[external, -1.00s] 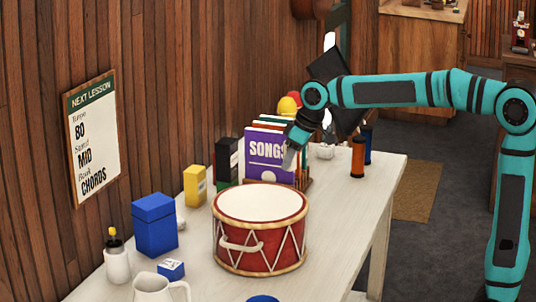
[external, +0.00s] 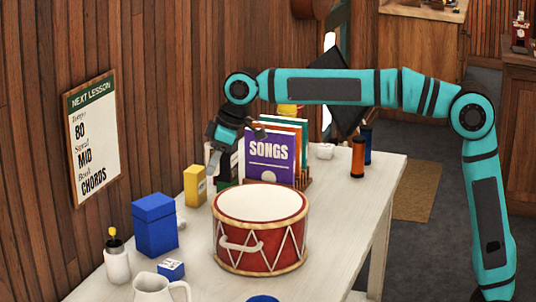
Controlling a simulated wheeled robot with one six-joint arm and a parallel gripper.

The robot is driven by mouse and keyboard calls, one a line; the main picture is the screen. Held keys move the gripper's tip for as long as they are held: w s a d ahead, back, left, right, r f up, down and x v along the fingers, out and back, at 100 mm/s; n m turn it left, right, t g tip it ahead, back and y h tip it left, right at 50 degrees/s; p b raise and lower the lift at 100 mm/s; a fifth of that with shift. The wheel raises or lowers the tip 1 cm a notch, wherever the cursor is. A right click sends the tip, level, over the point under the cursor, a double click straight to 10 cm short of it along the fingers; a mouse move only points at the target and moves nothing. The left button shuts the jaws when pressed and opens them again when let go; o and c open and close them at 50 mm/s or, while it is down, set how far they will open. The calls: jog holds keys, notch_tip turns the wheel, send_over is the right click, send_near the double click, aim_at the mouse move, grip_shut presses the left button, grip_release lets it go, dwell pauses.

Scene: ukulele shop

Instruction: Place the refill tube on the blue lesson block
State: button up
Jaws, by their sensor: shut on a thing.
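My gripper (external: 216,148) points down above the back of the table, behind and left of the drum. It is shut on a small pale grey piece, apparently the refill tube (external: 213,162), which is mostly hidden by the fingers. A large plain blue box (external: 154,226) stands at the table's left side. A small blue block (external: 171,270) with a white marking lies in front of it. I cannot tell for sure which of the two is the lesson block. My gripper is above and to the right of both, apart from them.
A red drum (external: 258,232) fills the middle of the white table (external: 345,230). A yellow box (external: 194,186) stands just below my gripper, near songbooks (external: 270,158). A cup (external: 117,263) and white jug (external: 153,288) stand at front left. Orange and blue cylinders (external: 358,157) stand at right.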

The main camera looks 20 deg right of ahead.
jog(key=s+a+n+g, duration=0.1)
jog(key=s+a, duration=0.5)
jog(key=a, duration=0.2)
jog(key=s+a+n, duration=0.2)
jog(key=s+a, duration=0.3)
jog(key=a, duration=0.3)
send_over(165, 264)
jog(key=d, duration=0.1)
notch_tip(165, 264, down, 5)
jog(key=shift+d+f, duration=0.2)
jog(key=shift+f, duration=5.3)
jog(key=shift+f, duration=0.15)
jog(key=o, duration=1)
jog(key=shift+c, duration=0.2)
jog(key=v, duration=1.2)
jog(key=shift+d, duration=0.15)
